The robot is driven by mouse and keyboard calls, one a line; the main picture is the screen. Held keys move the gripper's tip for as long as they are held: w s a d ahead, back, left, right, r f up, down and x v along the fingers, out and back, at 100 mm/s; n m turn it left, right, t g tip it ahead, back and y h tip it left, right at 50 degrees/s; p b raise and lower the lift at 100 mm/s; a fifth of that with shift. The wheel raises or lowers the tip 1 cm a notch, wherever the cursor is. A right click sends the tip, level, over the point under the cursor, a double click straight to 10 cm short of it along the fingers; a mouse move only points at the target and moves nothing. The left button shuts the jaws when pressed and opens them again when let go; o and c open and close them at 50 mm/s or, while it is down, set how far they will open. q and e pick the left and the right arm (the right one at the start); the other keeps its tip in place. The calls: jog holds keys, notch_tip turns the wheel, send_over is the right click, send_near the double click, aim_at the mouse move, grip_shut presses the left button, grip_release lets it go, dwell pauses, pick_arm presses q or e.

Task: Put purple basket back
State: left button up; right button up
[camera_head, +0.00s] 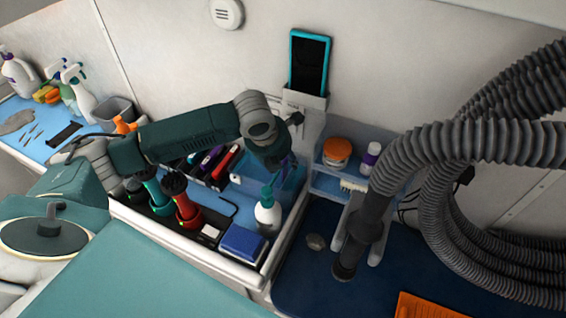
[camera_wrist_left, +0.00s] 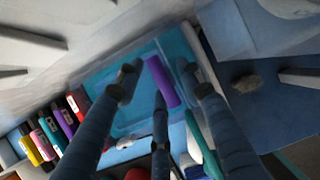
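No whole purple basket can be made out. A small purple piece (camera_wrist_left: 162,82) lies between the spread fingers of my left gripper (camera_wrist_left: 167,80) in the left wrist view, over a light blue see-through bin (camera_wrist_left: 98,80). Whether it is part of a basket I cannot tell. In the head view my left gripper (camera_head: 284,165) points down over the same bin (camera_head: 262,192), partly hiding it, with a trace of purple by the fingers. The fingers look apart, with nothing clearly clamped. My right gripper is not in view.
A large grey hose (camera_head: 470,142) fills the right side.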

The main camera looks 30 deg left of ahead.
pick_arm(q)
jog(key=v, duration=1.1)
jog(key=shift+b, duration=0.45)
